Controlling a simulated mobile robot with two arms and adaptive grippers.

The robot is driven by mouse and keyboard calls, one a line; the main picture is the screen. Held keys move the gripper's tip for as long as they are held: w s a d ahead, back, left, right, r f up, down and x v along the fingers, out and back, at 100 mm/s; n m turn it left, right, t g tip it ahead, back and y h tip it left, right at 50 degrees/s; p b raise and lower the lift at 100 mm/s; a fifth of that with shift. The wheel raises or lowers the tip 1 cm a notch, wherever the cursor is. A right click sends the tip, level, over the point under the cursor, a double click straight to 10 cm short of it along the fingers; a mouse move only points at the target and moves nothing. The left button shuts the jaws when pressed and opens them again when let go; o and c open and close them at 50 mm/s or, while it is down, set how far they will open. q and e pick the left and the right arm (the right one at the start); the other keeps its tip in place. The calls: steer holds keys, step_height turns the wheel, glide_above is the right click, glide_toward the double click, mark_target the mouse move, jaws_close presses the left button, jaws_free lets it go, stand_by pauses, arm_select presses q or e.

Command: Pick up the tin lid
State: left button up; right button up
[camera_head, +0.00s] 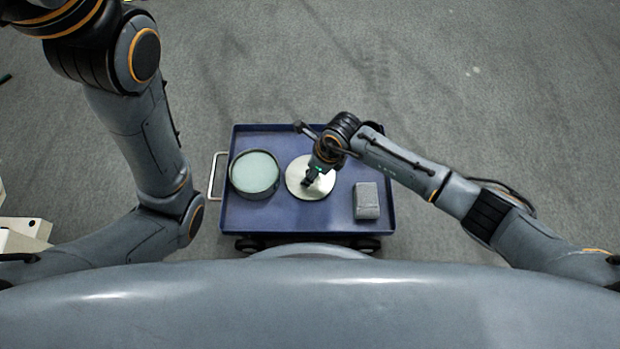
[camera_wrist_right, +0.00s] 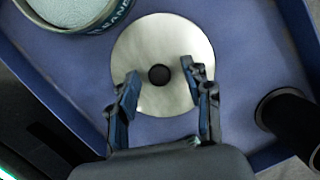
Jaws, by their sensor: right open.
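The tin lid (camera_head: 298,184) is a round, pale metal disc lying flat in the middle of the blue cart tray. In the right wrist view the lid (camera_wrist_right: 160,42) shows a dark round knob (camera_wrist_right: 159,74) at its centre. My right gripper (camera_head: 308,183) is over the lid. In the right wrist view its open fingers (camera_wrist_right: 160,80) stand on either side of the knob, with gaps between them and it. I cannot tell its exact height. My left gripper is not in view; only the left arm shows at the left.
A round tin (camera_head: 254,174) with pale contents stands left of the lid; it also shows in the right wrist view (camera_wrist_right: 72,12). A grey block (camera_head: 366,201) lies at the right. The blue tray (camera_head: 270,218) has a raised rim and a handle (camera_head: 217,176) at left. A dark cylinder (camera_wrist_right: 288,112) stands at the right in the wrist view.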

steer(key=shift+c, duration=0.4)
jaws_close()
steer(key=shift+r, duration=0.1)
